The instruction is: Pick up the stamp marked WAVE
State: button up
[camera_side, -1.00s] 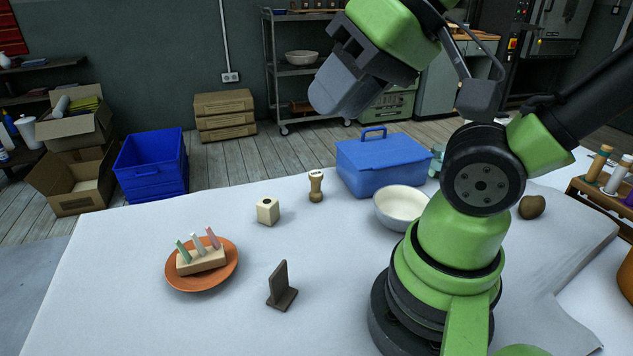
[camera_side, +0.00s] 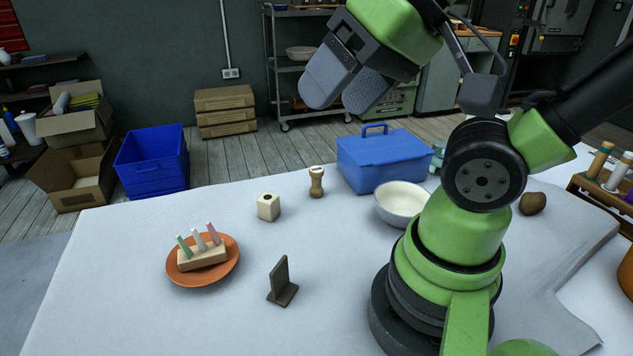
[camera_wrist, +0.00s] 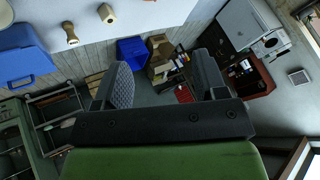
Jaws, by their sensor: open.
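A small wooden stamp (camera_side: 316,182) with a narrow waist stands upright on the white-covered table, left of the blue lidded box. Its top bears a small dark mark too small to read, so I cannot confirm WAVE. In the wrist view the stamp (camera_wrist: 70,33) shows at the upper left, outside my fingers. My gripper (camera_side: 346,88) is open and empty, raised high above the table's back side. In the wrist view my gripper (camera_wrist: 163,80) has its two fingers well apart, with nothing between them but distant floor and room.
A cream block with a hole (camera_side: 268,207) stands left of the stamp. The blue lidded box (camera_side: 384,162) and a white bowl (camera_side: 401,204) are to its right. Nearer are a dark upright bracket (camera_side: 280,283) and an orange plate (camera_side: 192,280) bearing a wooden holder with coloured sticks.

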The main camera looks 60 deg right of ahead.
jog(key=w+d+m+g+h, duration=0.2)
jog(key=w+d+m, duration=0.3)
jog(key=w+m, duration=0.3)
jog(key=m+g, duration=0.5)
jog(key=m, duration=1.4)
send_over(316, 169)
notch_tip(316, 169, down, 19)
jog(key=shift+a+f, duration=0.1)
notch_tip(316, 169, down, 5)
jog(key=shift+r, duration=0.2)
jog(key=shift+f, duration=2.8)
jog(key=shift+c, duration=0.4)
jog(key=c, duration=0.9)
